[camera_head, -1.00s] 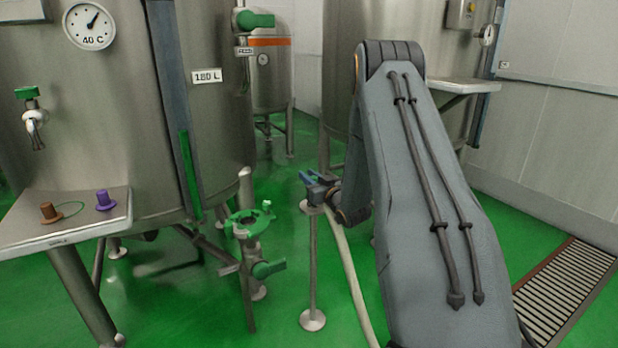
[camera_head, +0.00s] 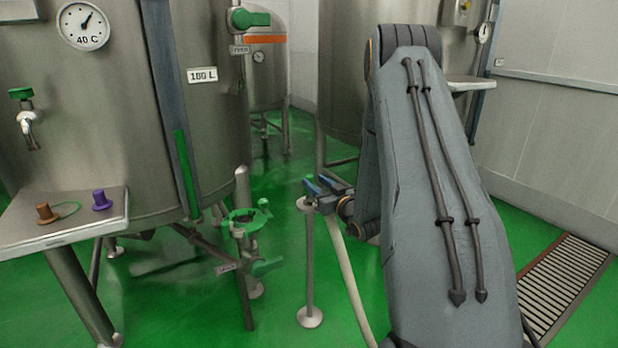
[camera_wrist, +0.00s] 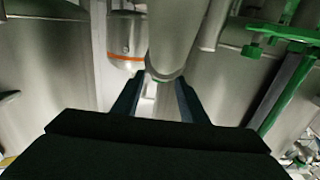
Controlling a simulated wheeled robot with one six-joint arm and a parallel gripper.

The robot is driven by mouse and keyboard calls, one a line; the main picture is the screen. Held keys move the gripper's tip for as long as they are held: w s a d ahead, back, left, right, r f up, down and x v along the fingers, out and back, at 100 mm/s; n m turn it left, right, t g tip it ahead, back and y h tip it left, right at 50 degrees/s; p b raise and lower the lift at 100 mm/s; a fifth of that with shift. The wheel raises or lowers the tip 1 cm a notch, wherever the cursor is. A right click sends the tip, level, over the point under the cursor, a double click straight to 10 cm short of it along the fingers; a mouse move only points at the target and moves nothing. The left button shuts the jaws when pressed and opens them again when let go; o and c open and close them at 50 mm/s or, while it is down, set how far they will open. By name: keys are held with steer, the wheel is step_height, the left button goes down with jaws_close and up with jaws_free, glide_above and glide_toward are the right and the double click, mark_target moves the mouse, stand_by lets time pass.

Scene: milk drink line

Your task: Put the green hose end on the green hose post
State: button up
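My gripper (camera_head: 324,188) is beside the top of a slim metal post (camera_head: 309,265) with a round foot, slightly right of and above its top disc. A pale hose (camera_head: 346,265) runs from below my gripper down to the floor.
A green-clamped valve (camera_head: 246,222) stands left of the post, in front of a large steel tank (camera_head: 110,110). A steel shelf (camera_head: 85,228) holds a brown cap (camera_head: 46,213) and a purple cap (camera_head: 101,200). A floor drain (camera_head: 565,290) lies at right.

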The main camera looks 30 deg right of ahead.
steer(key=s+a+r+g+h, duration=0.15)
steer(key=s+a+g, duration=0.3)
steer(key=a, duration=0.45)
steer(key=s+a+r+g+y, duration=0.1)
steer(key=s+a+r+g, duration=0.3)
steer(key=a, duration=0.5)
steer(key=s+a+r+g, duration=0.1)
steer(key=s+a+g, duration=0.2)
steer(key=s, duration=0.7)
steer(key=s+a+r+n+g, duration=0.1)
steer(key=s+a+g, duration=0.2)
steer(key=s+a, duration=0.4)
steer(key=s+a+r+n+g, duration=0.1)
steer(key=s+a+g, duration=0.2)
steer(key=s, duration=1.2)
steer(key=shift+s+a, duration=0.15)
steer(key=shift+a, duration=0.95)
steer(key=shift+r+g, duration=0.1)
steer(key=shift+g, duration=0.15)
steer(key=d+r+m+p, duration=0.2)
steer(key=d+r+p, duration=0.5)
steer(key=p, duration=0.8)
steer(key=shift+d+r, duration=0.35)
steer(key=shift+d, duration=0.3)
